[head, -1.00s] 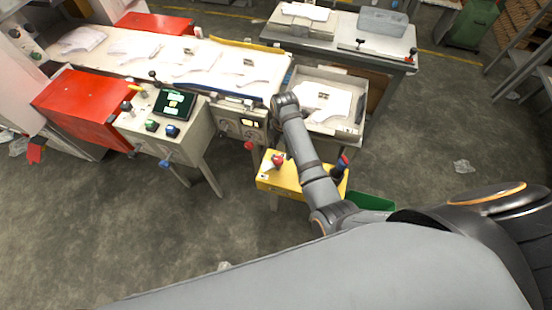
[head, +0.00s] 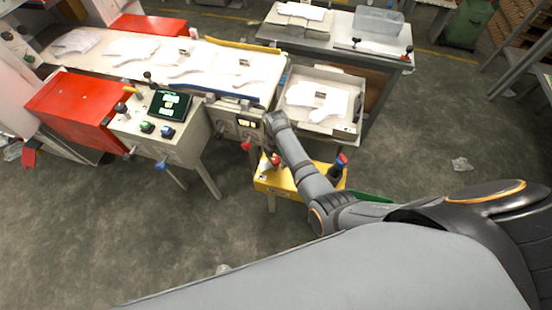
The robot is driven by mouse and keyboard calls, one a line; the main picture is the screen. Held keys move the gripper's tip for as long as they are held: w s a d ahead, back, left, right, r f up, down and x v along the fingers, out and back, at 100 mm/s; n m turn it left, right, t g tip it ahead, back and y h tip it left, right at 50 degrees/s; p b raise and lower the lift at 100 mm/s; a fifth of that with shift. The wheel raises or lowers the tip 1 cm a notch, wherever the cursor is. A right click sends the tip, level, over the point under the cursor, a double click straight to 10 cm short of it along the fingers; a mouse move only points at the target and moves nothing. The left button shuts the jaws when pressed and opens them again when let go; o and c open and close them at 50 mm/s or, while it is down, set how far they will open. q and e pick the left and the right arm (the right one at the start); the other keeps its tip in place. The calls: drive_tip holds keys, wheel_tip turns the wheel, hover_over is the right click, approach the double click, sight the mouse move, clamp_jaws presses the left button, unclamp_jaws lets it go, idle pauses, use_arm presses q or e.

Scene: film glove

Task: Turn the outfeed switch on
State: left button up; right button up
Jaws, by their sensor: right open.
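The outfeed switch cannot be made out for certain. A control panel (head: 226,121) with dials and small lit windows is set under the right end of the conveyor, and a red knob (head: 246,145) sits low beside it. My right arm reaches up from the lower right, and its gripper end (head: 267,124) is just right of the panel. The gripper is open and holds nothing that I can see. Its fingertips are mostly hidden by the wrist, so I cannot tell whether it touches the panel. My left gripper is not in view.
A console (head: 160,132) with a screen and coloured buttons stands left of the panel. The conveyor (head: 125,62) carries white glove-shaped pieces towards a tray (head: 340,126). Open floor lies at front left.

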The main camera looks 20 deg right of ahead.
drive_tip(key=c, duration=1.2)
